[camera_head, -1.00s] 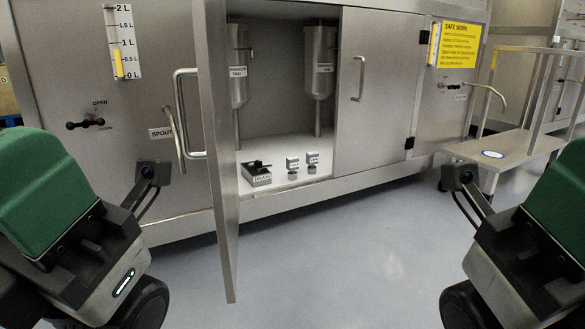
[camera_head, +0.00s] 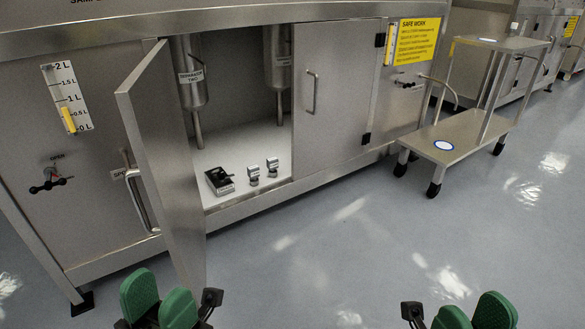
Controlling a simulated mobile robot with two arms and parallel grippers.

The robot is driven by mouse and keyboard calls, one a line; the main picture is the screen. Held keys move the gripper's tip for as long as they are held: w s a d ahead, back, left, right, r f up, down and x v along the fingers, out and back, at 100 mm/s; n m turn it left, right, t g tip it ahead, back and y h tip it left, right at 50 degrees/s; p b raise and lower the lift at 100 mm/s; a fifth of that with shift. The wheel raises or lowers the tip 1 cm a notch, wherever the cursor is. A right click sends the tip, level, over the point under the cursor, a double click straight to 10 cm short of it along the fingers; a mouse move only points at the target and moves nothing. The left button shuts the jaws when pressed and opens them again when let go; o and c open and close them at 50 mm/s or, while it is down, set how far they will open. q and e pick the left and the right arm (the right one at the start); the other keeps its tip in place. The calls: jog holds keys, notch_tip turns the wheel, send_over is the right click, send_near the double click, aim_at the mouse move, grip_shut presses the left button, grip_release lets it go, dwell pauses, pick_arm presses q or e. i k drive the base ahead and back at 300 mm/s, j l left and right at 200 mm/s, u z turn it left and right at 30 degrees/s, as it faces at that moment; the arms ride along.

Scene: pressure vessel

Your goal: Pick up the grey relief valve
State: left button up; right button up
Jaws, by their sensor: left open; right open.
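Two small grey fittings with labels, the left one (camera_head: 254,175) and the right one (camera_head: 272,167), stand side by side on the cabinet floor (camera_head: 240,150). One may be the grey relief valve, but the labels are too small to read. A larger dark and grey labelled device (camera_head: 219,181) lies just left of them. My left gripper (camera_head: 158,302) is at the bottom left, open and empty, with its green fingers apart. My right gripper (camera_head: 474,314) is at the bottom right, open and empty, partly cut off by the frame. Both are well short of the cabinet.
The cabinet's left door (camera_head: 166,160) stands open, sticking out towards me left of the fittings. The right door (camera_head: 335,98) is shut. Two tanks (camera_head: 190,88) (camera_head: 278,68) hang inside. A metal cart (camera_head: 462,128) stands at the right. The floor (camera_head: 350,235) in front is clear.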

aim_at(254, 171)
jog(key=i+l+z, duration=0.55)
jog(key=i+z, duration=0.35)
jog(key=i+u, duration=0.35)
jog(key=i+l+u, duration=0.1)
jog(key=i+u, duration=0.3)
jog(key=i+j+u, duration=0.15)
jog(key=u, duration=0.25)
jog(key=i+j+u, duration=0.1)
jog(key=i+u, duration=0.2)
jog(key=u, duration=0.15)
jog(key=i+u, duration=0.2)
jog(key=u, duration=0.2)
jog(key=i+u, duration=0.25)
jog(key=u, duration=0.2)
jog(key=i+l+u, duration=0.1)
jog(key=i+u, duration=0.15)
jog(key=i, duration=0.15)
